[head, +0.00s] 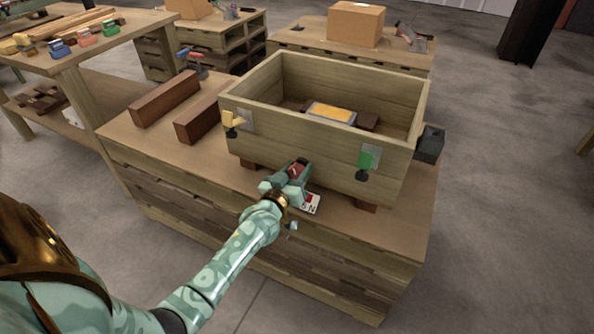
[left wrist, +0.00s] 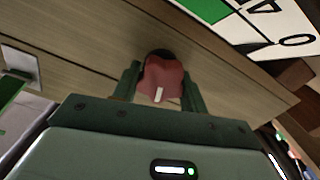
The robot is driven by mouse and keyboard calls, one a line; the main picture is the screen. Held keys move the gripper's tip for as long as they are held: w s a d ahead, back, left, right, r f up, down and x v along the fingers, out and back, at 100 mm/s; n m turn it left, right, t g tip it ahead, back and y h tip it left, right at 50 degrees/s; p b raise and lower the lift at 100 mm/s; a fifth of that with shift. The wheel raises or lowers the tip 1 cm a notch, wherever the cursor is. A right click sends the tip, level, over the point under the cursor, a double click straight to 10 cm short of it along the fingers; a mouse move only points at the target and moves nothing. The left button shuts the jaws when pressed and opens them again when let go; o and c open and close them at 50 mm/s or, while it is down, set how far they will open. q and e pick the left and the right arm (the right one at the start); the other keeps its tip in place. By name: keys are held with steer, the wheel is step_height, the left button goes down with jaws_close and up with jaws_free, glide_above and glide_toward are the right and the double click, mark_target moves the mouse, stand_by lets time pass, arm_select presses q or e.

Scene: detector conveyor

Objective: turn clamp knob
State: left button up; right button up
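The red clamp knob (head: 296,170) sits low at the front of the wooden crate (head: 300,135). In the left wrist view the red knob (left wrist: 163,78) has a white mark on its lower edge and a dark part behind it. My left gripper (head: 288,182) reaches in from below left and is at the knob. In the left wrist view its two fingers (left wrist: 160,82) stand on either side of the knob with almost no gap, and seem shut on it. My right gripper is not in view.
A lettered white card (head: 312,204) lies beside the gripper. The crate front carries a yellow clamp (head: 233,122) and a green clamp (head: 366,161). A yellow-topped item (head: 330,112) lies inside. Brown beams (head: 165,97) lie at left on the bench (head: 150,150). A black box (head: 430,143) is at right.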

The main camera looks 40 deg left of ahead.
arm_select(q)
steer(key=shift+r+m, duration=0.1)
steer(key=shift+m, duration=0.2)
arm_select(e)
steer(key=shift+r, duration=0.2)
arm_select(q)
steer(key=shift+r+m+p, duration=0.1)
steer(key=shift+m+p, duration=0.8)
steer(key=shift+m, duration=0.1)
steer(key=shift+d+m+p, duration=0.1)
steer(key=shift+m+p, duration=0.35)
steer(key=shift+m, duration=0.45)
steer(key=shift+m+p, duration=0.35)
steer(key=shift+m, duration=1.45)
steer(key=m, duration=0.2)
steer(key=shift+d+f+m+p, duration=0.1)
steer(key=shift+f+m+p, duration=0.15)
steer(key=shift+m+p, duration=0.05)
steer(key=m, duration=0.5)
steer(key=shift+f, duration=0.2)
steer(key=shift+d+m+b, duration=0.1)
steer(key=shift+m+b, duration=0.2)
steer(key=shift+m, duration=0.4)
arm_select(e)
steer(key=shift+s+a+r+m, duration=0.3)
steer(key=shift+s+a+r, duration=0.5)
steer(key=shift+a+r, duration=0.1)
